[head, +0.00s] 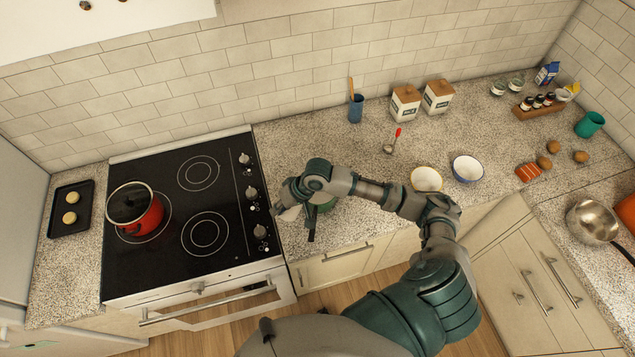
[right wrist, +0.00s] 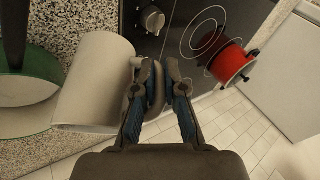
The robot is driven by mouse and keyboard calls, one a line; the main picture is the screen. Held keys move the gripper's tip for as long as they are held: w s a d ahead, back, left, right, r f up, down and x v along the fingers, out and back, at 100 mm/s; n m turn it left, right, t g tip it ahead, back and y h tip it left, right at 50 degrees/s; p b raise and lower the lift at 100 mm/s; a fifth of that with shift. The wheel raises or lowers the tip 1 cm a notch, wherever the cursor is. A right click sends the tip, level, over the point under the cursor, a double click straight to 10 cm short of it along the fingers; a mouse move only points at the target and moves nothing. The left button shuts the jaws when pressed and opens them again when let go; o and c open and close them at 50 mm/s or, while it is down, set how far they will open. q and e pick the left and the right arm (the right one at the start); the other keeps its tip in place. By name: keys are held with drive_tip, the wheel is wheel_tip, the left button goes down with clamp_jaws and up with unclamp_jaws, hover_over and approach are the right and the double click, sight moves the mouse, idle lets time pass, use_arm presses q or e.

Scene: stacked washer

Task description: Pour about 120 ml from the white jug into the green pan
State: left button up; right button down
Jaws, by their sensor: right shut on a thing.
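The white jug (right wrist: 92,88) fills the left of the right wrist view, with its handle side towards my fingers. In the head view only a pale bit of it (head: 290,213) shows under my gripper. My right gripper (right wrist: 158,88) is shut on the jug; in the head view it (head: 284,206) is near the stove's right edge. The green pan (head: 326,206) is on the counter just right of the jug, largely hidden by my arm. It also shows beside the jug in the right wrist view (right wrist: 38,68). I cannot tell the jug's tilt or its contents. My left gripper is not in view.
A red pot (head: 150,217) with a glass lid is on the black cooktop (head: 225,260). Two bowls (head: 427,178) (head: 467,168), a red-handled ladle (head: 393,143), canisters (head: 405,104) and a blue utensil cup (head: 356,108) stand on the counter. A steel pan (head: 592,220) is far right.

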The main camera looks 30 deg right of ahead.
drive_tip(key=a+f+h, duration=0.1)
drive_tip(key=f, duration=0.1)
drive_tip(key=a+f+t+h, duration=0.1)
drive_tip(key=f+h, duration=0.1)
drive_tip(key=s+f+n+h, duration=0.1)
drive_tip(key=f+h, duration=0.1)
drive_tip(key=f, duration=0.1)
drive_tip(key=shift+s+a+f, duration=0.1)
drive_tip(key=shift+a, duration=0.3)
drive_tip(key=shift+a+f+h, duration=0.2)
drive_tip(key=shift+h, duration=0.2)
drive_tip(key=shift+a+f+t, duration=0.1)
drive_tip(key=shift+a+t, duration=0.2)
drive_tip(key=shift+a, duration=0.2)
drive_tip(key=shift+d, duration=0.45)
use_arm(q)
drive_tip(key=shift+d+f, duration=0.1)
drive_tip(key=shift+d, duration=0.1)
